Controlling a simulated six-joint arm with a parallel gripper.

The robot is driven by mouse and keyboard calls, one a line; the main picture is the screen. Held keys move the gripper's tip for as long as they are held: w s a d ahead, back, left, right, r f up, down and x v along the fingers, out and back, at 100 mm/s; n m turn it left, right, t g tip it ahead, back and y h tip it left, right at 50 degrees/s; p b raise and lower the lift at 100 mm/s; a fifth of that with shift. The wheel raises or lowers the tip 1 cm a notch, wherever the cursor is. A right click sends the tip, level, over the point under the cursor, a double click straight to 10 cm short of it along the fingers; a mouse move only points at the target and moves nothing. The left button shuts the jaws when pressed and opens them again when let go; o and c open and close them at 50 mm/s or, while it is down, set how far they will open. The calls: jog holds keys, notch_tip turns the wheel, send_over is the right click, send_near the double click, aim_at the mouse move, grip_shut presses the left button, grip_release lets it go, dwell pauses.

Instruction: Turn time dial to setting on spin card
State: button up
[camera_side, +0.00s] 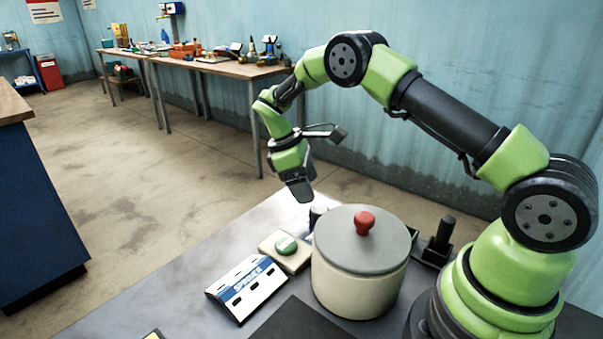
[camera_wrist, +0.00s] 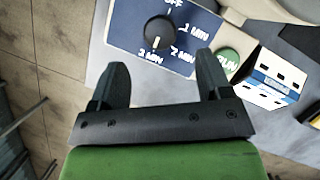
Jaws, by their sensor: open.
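The time dial (camera_wrist: 157,30) is a round black knob on a blue panel (camera_wrist: 122,28) marked OFF, 1 MIN, 2 MIN and 3 MIN in the wrist view. A white mark on its lower edge points toward the 3 MIN label. In the side view the dial (camera_side: 317,214) is a small dark knob, partly behind the pot. My gripper (camera_wrist: 161,62) is open and empty, its fingers apart below the dial in the wrist view. In the side view my gripper (camera_side: 300,194) hangs above the dial, apart from it.
A beige pot (camera_side: 350,285) with a grey lid and red knob stands right of the dial. A green RUN button (camera_side: 286,246) sits between dial and card. The bench's left front is mostly clear.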

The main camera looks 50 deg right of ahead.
jog(key=v, duration=0.3)
jog(key=s+a+r+m+t+y, duration=0.1)
jog(key=s+a+r+m+t, duration=0.2)
jog(key=r, duration=0.5)
jog(key=s+a+r+m+t+y, duration=0.15)
jog(key=s+r, duration=0.25)
jog(key=r, duration=0.4)
jog(key=s+a+r+m+t+y, duration=0.1)
jog(key=s+a+m+t, duration=0.1)
jog(key=s, duration=0.5)
jog(key=s+a+r+m+t+y, duration=0.1)
jog(key=s+a+r+m+t, duration=0.1)
jog(key=s, duration=0.6)
jog(key=shift+s+a+r+m+t, duration=0.15)
jog(key=shift+s+a+m+t, duration=0.3)
jog(key=shift+m+t, duration=0.7)
